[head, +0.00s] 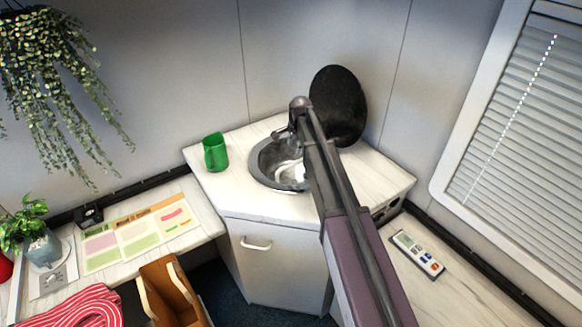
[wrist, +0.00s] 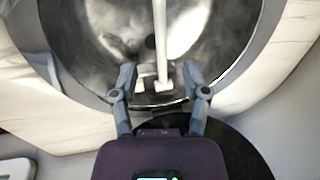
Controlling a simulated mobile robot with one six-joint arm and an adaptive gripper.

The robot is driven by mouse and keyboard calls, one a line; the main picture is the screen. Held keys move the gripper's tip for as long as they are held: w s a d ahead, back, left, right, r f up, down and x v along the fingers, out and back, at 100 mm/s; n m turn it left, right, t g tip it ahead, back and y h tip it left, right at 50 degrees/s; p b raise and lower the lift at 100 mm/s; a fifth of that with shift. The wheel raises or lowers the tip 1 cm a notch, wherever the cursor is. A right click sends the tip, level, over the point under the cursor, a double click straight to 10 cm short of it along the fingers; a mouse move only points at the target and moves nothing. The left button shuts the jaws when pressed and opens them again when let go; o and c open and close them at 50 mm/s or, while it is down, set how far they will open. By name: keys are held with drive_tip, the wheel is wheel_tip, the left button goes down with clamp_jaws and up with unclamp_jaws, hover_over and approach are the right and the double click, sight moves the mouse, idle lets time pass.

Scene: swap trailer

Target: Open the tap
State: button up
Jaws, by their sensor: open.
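The tap (wrist: 161,45) shows in the wrist view as a pale, thin spout over the steel basin, with a small block at its base. My gripper (wrist: 160,74) is open, with one finger on each side of the tap's base end. A gap shows between each finger and the tap; I cannot tell whether either touches it. In the head view my gripper (head: 282,134) is over the back of the round sink (head: 262,178), partly behind my arm. My arm hides much of the sink's right side, and the tap is not clear there.
A black round lid (head: 338,105) stands upright behind the sink, against the wall. A green mug (head: 215,152) stands on the counter (head: 235,200) left of the sink. A remote (head: 417,253) lies on the right-hand surface. The counter left of the sink is otherwise clear.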

sight(291, 164)
drive_tip(key=shift+w+a+f+b, duration=0.2)
drive_tip(key=shift+w+f+b, duration=0.1)
drive_tip(key=shift+f+b, duration=1.35)
drive_tip(key=shift+w+a+f+b, duration=0.15)
drive_tip(key=shift+w+f+b, duration=0.15)
drive_tip(key=shift+f+b, duration=1.4)
drive_tip(key=shift+w+a+f+b, duration=0.2)
drive_tip(key=shift+w+f+b, duration=0.1)
drive_tip(key=shift+f+b, duration=1.35)
drive_tip(key=shift+f, duration=0.15)
clamp_jaws()
